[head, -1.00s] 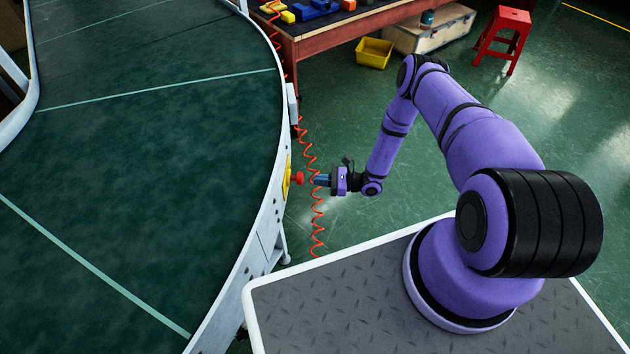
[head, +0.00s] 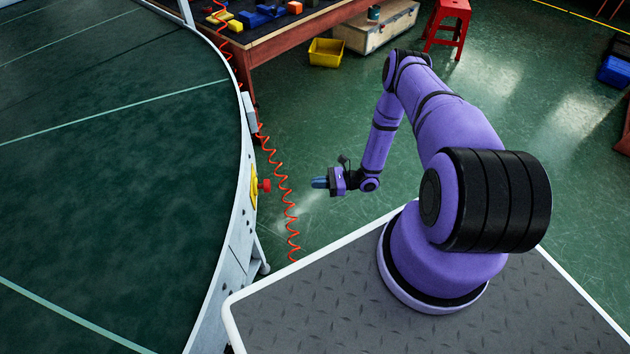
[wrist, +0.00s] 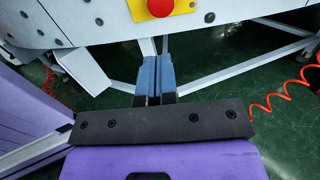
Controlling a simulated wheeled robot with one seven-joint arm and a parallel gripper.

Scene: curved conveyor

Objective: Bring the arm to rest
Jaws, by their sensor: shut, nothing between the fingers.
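My gripper (head: 320,183) is at the end of my purple arm, over the green floor between the conveyor and my base. Its blue fingers point left toward the conveyor's side. The fingers (wrist: 155,78) are shut together and empty in the wrist view. The red button (head: 265,185) on its yellow plate (head: 254,187) is on the conveyor's side, left of the fingertips with a clear gap. In the wrist view the red button (wrist: 160,7) is at the top edge, beyond the fingertips and partly cut off.
The curved conveyor (head: 110,200) fills the left. A coiled red hose (head: 279,185) hangs between it and my gripper. A workbench (head: 290,40), yellow bin (head: 326,52), wooden crate (head: 378,28) and red stool (head: 447,25) stand behind. The floor right of my arm is open.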

